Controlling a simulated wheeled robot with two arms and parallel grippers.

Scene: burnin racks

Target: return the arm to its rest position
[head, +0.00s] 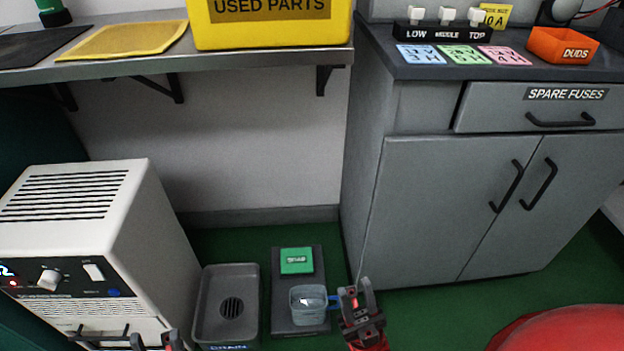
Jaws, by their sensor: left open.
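My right gripper (358,295) is low in front of the cabinet, just right of a clear bluish cup (308,308). The cup stands on the front part of a dark flat pad, and its blue handle points toward this gripper. The handle's end meets or passes behind the near finger; I cannot tell if it is gripped. My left gripper (155,342) is open at the bottom edge, in front of the white oven-like unit (150,215). It is partly cut off by the frame.
A grey drain tray (248,272) lies between the white unit and the dark pad (283,259), which also bears a green block (297,261). Above are a metal shelf (265,58) with a yellow bin (270,35) and a grey cabinet (440,200). A red rounded object (570,330) is at lower right.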

